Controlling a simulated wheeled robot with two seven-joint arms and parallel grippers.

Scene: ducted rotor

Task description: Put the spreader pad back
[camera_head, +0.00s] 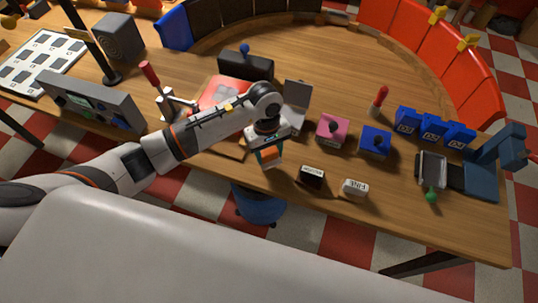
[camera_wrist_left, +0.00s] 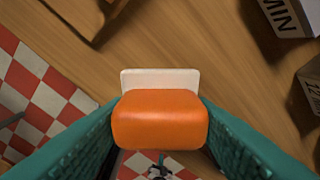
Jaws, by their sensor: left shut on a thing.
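My left gripper (camera_head: 268,160) is shut on an orange pad (camera_head: 270,154), which I take to be the spreader pad, near the table's front edge. In the left wrist view the orange pad (camera_wrist_left: 160,118) sits between the two teal fingers, with a pale flat plate (camera_wrist_left: 160,78) along its far side. Wood table top shows beyond it, and checkered floor shows below. I cannot tell whether the pad touches the table. My right gripper is not in view.
A pink block (camera_head: 332,130) and a blue block (camera_head: 375,142) stand right of the gripper. A red tray (camera_head: 218,92) is behind my arm. A grey stand (camera_head: 297,95) is close behind.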

